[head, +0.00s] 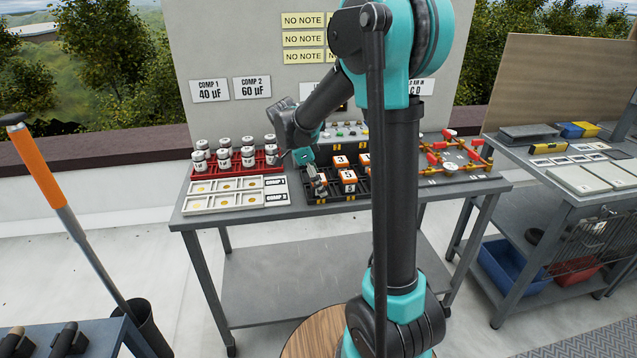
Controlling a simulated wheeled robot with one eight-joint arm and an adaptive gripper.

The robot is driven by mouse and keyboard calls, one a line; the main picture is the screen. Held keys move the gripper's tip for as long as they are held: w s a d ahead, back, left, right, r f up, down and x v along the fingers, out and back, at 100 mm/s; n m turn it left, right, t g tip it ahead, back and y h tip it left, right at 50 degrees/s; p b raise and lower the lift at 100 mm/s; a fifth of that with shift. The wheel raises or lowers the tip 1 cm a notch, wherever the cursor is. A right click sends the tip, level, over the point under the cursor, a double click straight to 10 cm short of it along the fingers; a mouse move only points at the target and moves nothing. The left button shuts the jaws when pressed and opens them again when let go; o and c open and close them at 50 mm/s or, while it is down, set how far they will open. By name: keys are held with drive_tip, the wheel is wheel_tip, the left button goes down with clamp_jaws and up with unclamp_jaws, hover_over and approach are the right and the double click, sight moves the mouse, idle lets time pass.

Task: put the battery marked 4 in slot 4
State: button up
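Orange-and-white battery blocks stand in a black slotted tray (352,196) on the grey workbench. One battery (341,161) seems marked 3. Another battery (348,187) has a digit too small to read surely, and one more is partly hidden behind my arm. I cannot pick out a battery marked 4 or a slot labelled 4. My gripper (317,186) is low over the left part of the tray, left of the batteries. Its fingers are small and dark, so I cannot tell whether they are open or holding something.
A red rack (208,168) of white cylinders stands left of the tray, with a white compartment tray (232,196) in front. A red-and-yellow valve assembly (455,160) is at the right. My arm hides the tray's right part. A second bench (580,160) stands farther right.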

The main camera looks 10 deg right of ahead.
drive_tip(key=v, duration=1.2)
drive_tip(key=shift+r, duration=0.1)
